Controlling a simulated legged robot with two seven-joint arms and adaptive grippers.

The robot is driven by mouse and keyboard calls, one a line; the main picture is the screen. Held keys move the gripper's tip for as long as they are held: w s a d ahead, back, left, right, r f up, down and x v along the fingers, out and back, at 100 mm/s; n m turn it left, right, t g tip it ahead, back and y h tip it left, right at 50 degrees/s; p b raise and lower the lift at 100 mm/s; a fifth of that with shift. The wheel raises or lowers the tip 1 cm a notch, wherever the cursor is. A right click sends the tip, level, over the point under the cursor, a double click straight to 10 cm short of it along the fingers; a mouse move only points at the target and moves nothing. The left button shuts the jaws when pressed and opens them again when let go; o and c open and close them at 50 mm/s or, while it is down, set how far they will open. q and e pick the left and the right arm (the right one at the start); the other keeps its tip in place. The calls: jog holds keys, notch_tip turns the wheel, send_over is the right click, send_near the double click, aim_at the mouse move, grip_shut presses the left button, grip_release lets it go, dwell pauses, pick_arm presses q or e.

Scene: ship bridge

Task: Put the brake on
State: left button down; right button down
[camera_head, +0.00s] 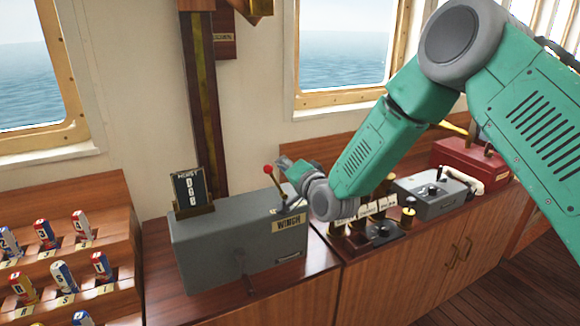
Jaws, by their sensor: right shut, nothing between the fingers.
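A grey winch box (213,256) marked "WINCH" stands on the wooden counter. A lever with a red knob (268,169) rises from its top right end and leans to the left; I take it as the brake, but no brake label is readable. My right gripper (283,163) is shut and empty just right of the red knob. I cannot tell whether it touches the lever. My left gripper is not in view.
A small "HOIST" counter board (189,189) stands on the box's left end. A rack of coloured labelled pieces (62,270) is at the left. Right of the box are brass-topped controls (383,232), a grey console (430,196) and a red case (468,162).

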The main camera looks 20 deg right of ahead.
jog(key=shift+a+f, duration=0.1)
jog(key=shift+a, duration=0.5)
jog(key=shift+s, duration=0.1)
dwell(0.3)
